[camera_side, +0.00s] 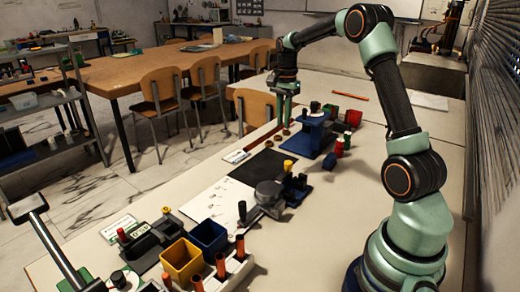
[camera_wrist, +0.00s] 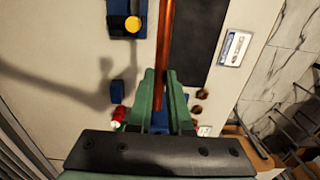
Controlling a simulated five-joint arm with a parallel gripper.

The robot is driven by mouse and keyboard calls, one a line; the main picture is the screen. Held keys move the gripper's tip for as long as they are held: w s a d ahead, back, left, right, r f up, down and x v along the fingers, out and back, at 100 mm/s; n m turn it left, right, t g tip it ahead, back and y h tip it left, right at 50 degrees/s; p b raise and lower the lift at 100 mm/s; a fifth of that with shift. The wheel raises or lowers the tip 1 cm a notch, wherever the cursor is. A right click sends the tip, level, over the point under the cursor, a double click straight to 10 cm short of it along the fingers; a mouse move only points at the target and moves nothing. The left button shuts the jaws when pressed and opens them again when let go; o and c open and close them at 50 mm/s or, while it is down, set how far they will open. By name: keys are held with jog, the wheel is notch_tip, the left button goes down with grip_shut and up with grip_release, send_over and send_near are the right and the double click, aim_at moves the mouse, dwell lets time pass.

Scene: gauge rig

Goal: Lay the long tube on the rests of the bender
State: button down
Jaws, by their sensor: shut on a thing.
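The long copper tube (camera_wrist: 165,40) is between the green fingers of my gripper (camera_wrist: 160,82) in the wrist view, running out past the top edge. In the side view my gripper (camera_side: 284,122) is shut on it, and the tube (camera_side: 260,133) shows as a thin reddish line to the left. A blue stand (camera_side: 312,138) with a dark top is just right of my gripper. A grey round fixture with dark blue blocks (camera_side: 270,194) sits nearer the camera. I cannot tell which of these is the bender, and no rests show clearly.
A black mat (camera_side: 260,168) lies beside the tube. Red and green pieces (camera_side: 340,147) and a small blue block (camera_side: 329,161) stand right of the mat. Yellow (camera_side: 182,262) and blue (camera_side: 208,238) bins are at the front. The bench's right side is mostly clear.

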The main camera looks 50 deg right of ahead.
jog(key=s+a+f, duration=0.5)
jog(key=s+a, duration=0.4)
jog(key=shift+s, duration=0.2)
jog(key=shift+f, duration=4.3)
jog(key=c, duration=0.8)
grip_release()
jog(key=shift+o, duration=0.2)
